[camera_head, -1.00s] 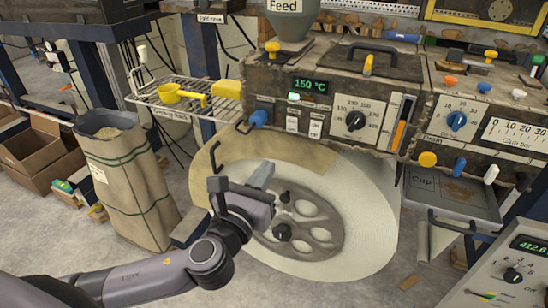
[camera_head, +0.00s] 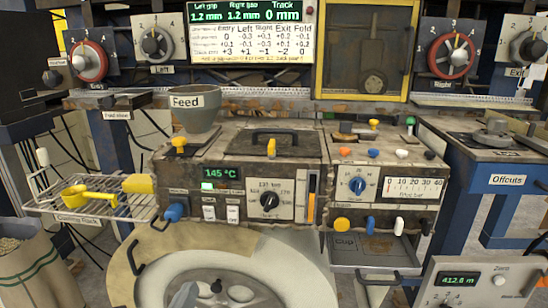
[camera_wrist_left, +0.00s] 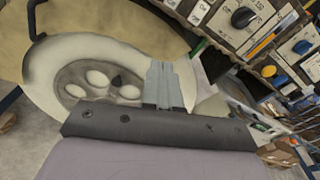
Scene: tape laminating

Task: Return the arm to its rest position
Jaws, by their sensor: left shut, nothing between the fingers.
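My left gripper (camera_head: 184,294) shows only as grey fingertips at the bottom edge of the head view, in front of the large white roll (camera_head: 255,258). The rest of that arm is out of the head view. In the left wrist view the left gripper (camera_wrist_left: 160,82) has its two grey fingers together, with nothing between them. The roll's grey hub with round holes (camera_wrist_left: 95,85) lies left of the fingers there. My right gripper is in neither view.
The machine with a 145 °C display (camera_head: 220,173) and knobs stands above the roll.

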